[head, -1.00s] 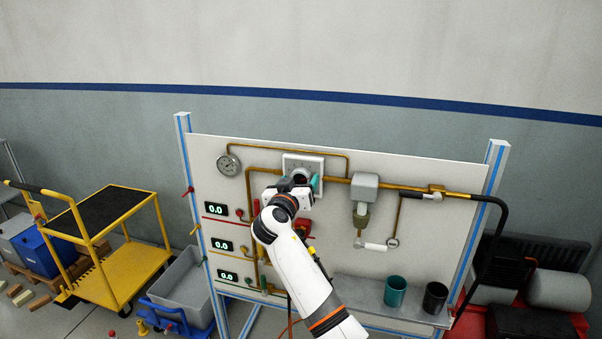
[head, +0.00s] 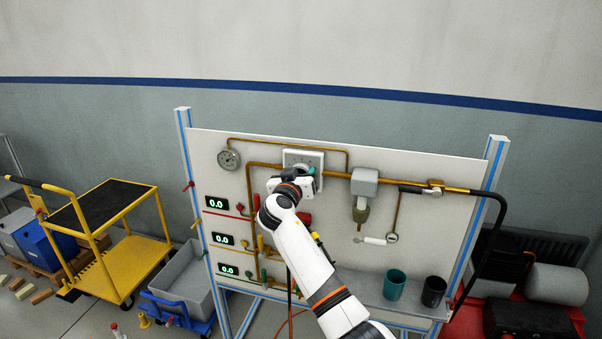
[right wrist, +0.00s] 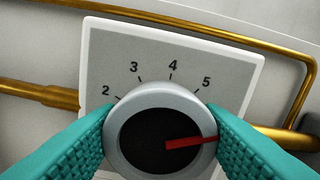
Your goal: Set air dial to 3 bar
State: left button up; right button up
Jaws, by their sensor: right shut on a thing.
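The air dial is a round grey knob with a dark face and a red pointer (right wrist: 185,143) on a square white plate (head: 290,157). The right wrist view shows the dial knob (right wrist: 130,150) close up, with marks 2, 3, 4 and 5 readable above it. The red pointer points right, clockwise past the 5, with its tip by the right finger. My right gripper (right wrist: 158,115) is shut on the knob, one teal finger on each side. In the head view, my right gripper (head: 303,177) covers much of the dial. My left gripper is not in view.
A round gauge (head: 229,159) is left of the dial; its reading is too small to tell. Brass pipes and a grey valve block (head: 364,182) surround the dial. Teal (head: 394,285) and black (head: 434,291) cups stand on the shelf. Three displays (head: 216,202) read 0.0.

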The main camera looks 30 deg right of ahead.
jog(key=shift+n, duration=0.3)
jog(key=shift+n, duration=0.8)
jog(key=n, duration=0.2)
jog(key=shift+n, duration=0.4)
jog(key=n+p, duration=0.1)
jog(key=n, duration=0.3)
jog(key=shift+w+a+n, duration=0.1)
jog(key=shift+n, duration=0.2)
jog(key=n+p, duration=0.2)
jog(key=n, duration=0.3)
jog(key=shift+p, duration=0.4)
jog(key=n+p, duration=0.2)
jog(key=n, duration=0.3)
jog(key=shift+f+p, duration=0.2)
jog(key=shift+p, duration=0.15)
jog(key=shift+f+n, duration=0.1)
jog(key=shift+n, duration=0.2)
jog(key=o, duration=1)
